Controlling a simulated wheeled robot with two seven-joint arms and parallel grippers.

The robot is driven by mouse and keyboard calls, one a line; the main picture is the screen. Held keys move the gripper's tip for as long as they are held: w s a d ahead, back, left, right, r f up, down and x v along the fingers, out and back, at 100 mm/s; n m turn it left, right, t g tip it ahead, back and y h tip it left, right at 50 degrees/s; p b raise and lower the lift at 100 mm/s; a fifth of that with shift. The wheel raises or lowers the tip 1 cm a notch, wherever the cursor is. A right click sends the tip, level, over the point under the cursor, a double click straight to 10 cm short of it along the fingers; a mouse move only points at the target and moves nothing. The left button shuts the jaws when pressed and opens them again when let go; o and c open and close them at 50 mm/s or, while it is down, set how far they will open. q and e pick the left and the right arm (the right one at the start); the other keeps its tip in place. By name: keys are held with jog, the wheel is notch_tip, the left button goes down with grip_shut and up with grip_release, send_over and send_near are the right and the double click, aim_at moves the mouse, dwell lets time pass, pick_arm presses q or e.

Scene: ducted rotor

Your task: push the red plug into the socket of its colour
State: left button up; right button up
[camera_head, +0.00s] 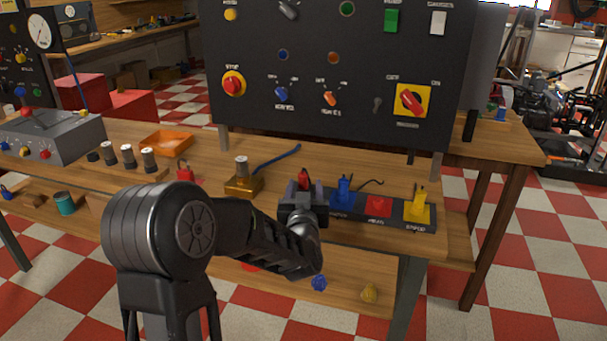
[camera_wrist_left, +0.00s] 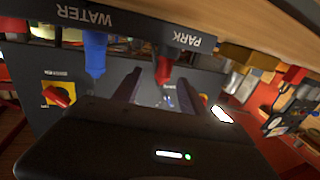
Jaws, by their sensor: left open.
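The red plug (camera_head: 304,178) stands at the left end of the dark socket strip (camera_head: 396,223). In the left wrist view the red plug (camera_wrist_left: 163,70) sits by the PARK label. My left gripper (camera_head: 303,191) is at this plug, its jaws open. In the wrist view the plug shows between the two fingertips of the left gripper (camera_wrist_left: 160,82); I cannot tell whether they touch it. The red socket (camera_head: 378,205) lies further right on the strip, with no plug seen in it. My right gripper is not in view.
A blue plug (camera_head: 343,188) stands just right of my gripper, by the WATER label in the wrist view. A yellow plug (camera_head: 419,203) stands in the yellow socket. A brass block (camera_head: 243,184) is to the left. The black control panel (camera_head: 330,75) rises behind.

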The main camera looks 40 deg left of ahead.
pick_arm(q)
jog(key=shift+w+a+r, duration=0.1)
jog(key=shift+w+a, duration=0.05)
jog(key=shift+a, duration=0.05)
jog(key=shift+s+d+r, duration=0.15)
jog(key=shift+s, duration=0.05)
jog(key=shift+x, duration=1.35)
jog(key=shift+x, duration=2.65)
jog(key=shift+s+r, duration=0.1)
jog(key=shift+s, duration=0.1)
grip_shut()
